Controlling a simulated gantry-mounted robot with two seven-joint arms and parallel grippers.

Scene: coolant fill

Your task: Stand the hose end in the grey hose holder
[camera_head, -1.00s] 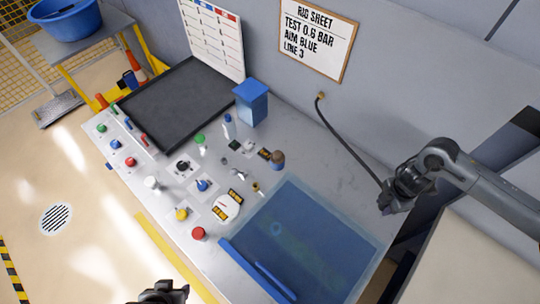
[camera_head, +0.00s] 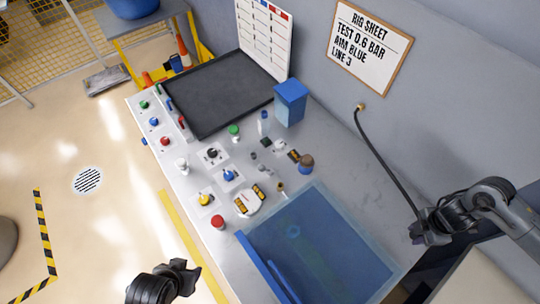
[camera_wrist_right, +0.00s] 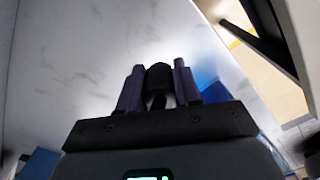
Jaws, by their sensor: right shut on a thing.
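In the right wrist view, the gripper (camera_wrist_right: 158,88) is shut on the black hose end (camera_wrist_right: 158,77), held between two dark fingers. A small grey upright piece (camera_head: 253,156) on the bench may be the hose holder, but it is too small to be sure; it stands well left of the right gripper. My left gripper (camera_head: 190,275) is low in the head view, apart from the bench; its jaws are unclear.
A translucent blue area (camera_head: 325,250) covers the bench's near right part. A blue box (camera_head: 291,102) and a black tray (camera_head: 222,95) stand behind. The grey wall rises along the back.

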